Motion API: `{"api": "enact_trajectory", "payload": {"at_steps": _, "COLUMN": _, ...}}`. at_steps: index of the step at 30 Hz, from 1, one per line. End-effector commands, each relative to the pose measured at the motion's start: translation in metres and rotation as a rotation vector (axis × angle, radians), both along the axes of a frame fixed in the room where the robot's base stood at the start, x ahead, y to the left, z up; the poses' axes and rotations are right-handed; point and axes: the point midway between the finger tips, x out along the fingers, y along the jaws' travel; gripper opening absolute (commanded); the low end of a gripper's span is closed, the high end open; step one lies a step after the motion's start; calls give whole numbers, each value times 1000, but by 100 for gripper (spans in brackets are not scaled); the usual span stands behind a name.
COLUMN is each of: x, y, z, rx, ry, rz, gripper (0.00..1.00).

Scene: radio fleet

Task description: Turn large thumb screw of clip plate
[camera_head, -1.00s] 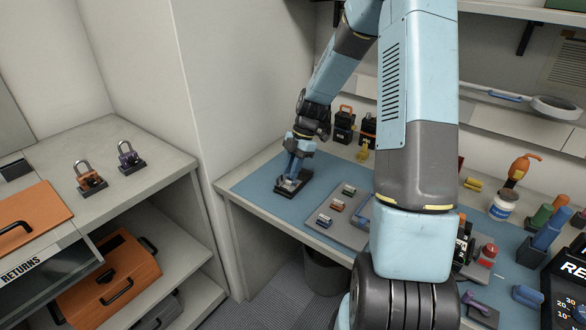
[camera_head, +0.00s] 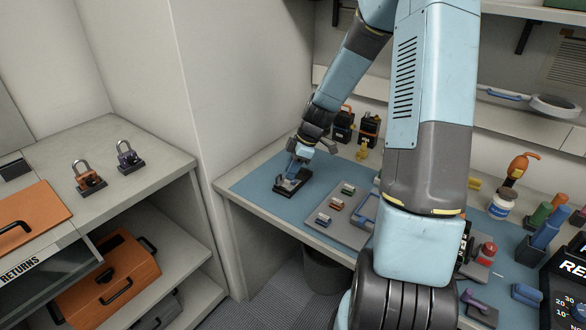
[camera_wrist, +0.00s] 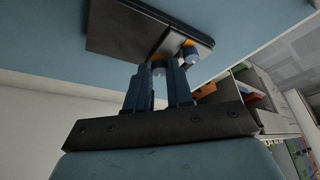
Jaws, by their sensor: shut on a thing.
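The clip plate is a dark, flat block on the blue mat, at the left end of the bench in the head view (camera_head: 291,187). In the wrist view its dark underside or base (camera_wrist: 115,28) fills the top. My gripper (camera_head: 296,168) reaches down onto it from above. In the wrist view my two blue fingers (camera_wrist: 158,76) close about a small blue-and-orange screw head, which I take for the large thumb screw (camera_wrist: 158,66). A second, similar knob (camera_wrist: 189,53) shows just right of the fingers. My fingers hide much of the contact.
A grey tray (camera_head: 350,228) with small coloured parts lies right of the clip plate. Two dark radios (camera_head: 343,124) and a yellow item (camera_head: 362,151) stand behind. My own arm blocks the bench middle. Padlocks (camera_head: 90,178) sit on the left counter.

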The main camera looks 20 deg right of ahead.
Motion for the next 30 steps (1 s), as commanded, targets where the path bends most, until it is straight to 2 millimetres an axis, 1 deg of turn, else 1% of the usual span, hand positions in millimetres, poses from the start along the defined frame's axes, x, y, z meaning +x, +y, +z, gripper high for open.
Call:
{"api": "enact_trajectory", "payload": {"at_steps": 7, "x": -1, "y": 0, "z": 0, "rx": 0, "ry": 0, "rz": -50, "gripper": 0}}
{"api": "enact_trajectory", "payload": {"at_steps": 19, "x": 0, "y": 1, "z": 0, "rx": 0, "ry": 0, "rz": -54, "gripper": 0}}
{"api": "enact_trajectory", "payload": {"at_steps": 20, "x": 0, "y": 1, "z": 0, "rx": 0, "ry": 0, "rz": -54, "gripper": 24}}
{"api": "enact_trajectory", "payload": {"at_steps": 21, "x": 0, "y": 1, "z": 0, "rx": 0, "ry": 0, "rz": -54, "gripper": 28}}
{"api": "enact_trajectory", "payload": {"at_steps": 23, "x": 0, "y": 1, "z": 0, "rx": 0, "ry": -1, "rz": -53, "gripper": 33}}
{"api": "enact_trajectory", "payload": {"at_steps": 30, "x": 0, "y": 1, "z": 0, "rx": 0, "ry": -1, "rz": -53, "gripper": 33}}
